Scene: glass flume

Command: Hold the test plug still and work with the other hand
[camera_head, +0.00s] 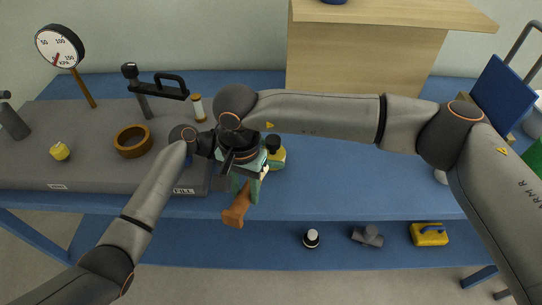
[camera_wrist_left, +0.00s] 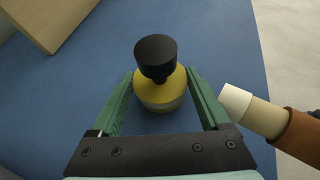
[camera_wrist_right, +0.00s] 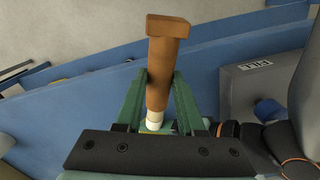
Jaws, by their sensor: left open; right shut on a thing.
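The test plug, which I take to be the yellow piece with a black knob (camera_wrist_left: 158,90), stands on the blue bench between the fingers of my left gripper (camera_head: 266,158). The left fingers are open, with a gap on each side. In the head view the plug (camera_head: 278,158) is partly hidden by my arms. My right gripper (camera_head: 244,187) is shut on a brown-handled tool (camera_head: 236,207) with a pale tip. The right wrist view shows the tool's handle (camera_wrist_right: 160,75) pointing away from the palm. In the left wrist view the pale tip (camera_wrist_left: 236,100) is beside the plug, apart from it.
A grey block marked FILL (camera_head: 100,178) carries a gauge (camera_head: 60,45), a brown ring (camera_head: 133,150) and a yellow knob (camera_head: 59,151). A wooden box (camera_head: 365,60) stands behind. Several items lie on the lower shelf.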

